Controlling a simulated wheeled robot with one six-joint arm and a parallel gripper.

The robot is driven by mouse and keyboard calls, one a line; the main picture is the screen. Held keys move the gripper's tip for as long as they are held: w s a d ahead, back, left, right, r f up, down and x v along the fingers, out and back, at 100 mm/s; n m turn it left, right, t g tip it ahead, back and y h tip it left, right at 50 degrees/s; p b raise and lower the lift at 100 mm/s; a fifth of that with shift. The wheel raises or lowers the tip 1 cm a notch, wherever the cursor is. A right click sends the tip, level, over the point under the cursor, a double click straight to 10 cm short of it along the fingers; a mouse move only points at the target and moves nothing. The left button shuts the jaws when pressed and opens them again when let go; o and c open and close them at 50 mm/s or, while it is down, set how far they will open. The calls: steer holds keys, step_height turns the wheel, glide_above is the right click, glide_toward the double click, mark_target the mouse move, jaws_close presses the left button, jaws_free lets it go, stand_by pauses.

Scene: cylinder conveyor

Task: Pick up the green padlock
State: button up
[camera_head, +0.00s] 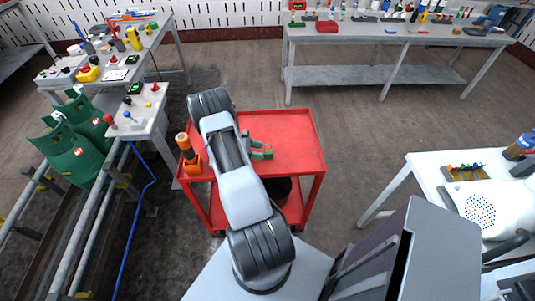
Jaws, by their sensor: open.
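A small green object (262,154), which looks like the green padlock, lies on the top of the red cart (299,130), just right of my arm. My gripper (254,145) is partly hidden behind my own arm. Its open fingers reach out to the right over the cart top, right by the green object. It is too small to tell whether they touch it. No hold on it shows.
An orange and black tool (189,153) stands at the cart's left edge. Green gas cylinders (75,150) stand on the conveyor at the left. Cluttered workbenches (400,35) stand at the back, and a white table (440,175) at the right. The cart's right side is clear.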

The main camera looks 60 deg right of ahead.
mark_target(265, 151)
steer(key=shift+p+x, duration=0.75)
steer(key=shift+x, duration=1.5)
jaws_close()
steer(key=shift+r, duration=0.2)
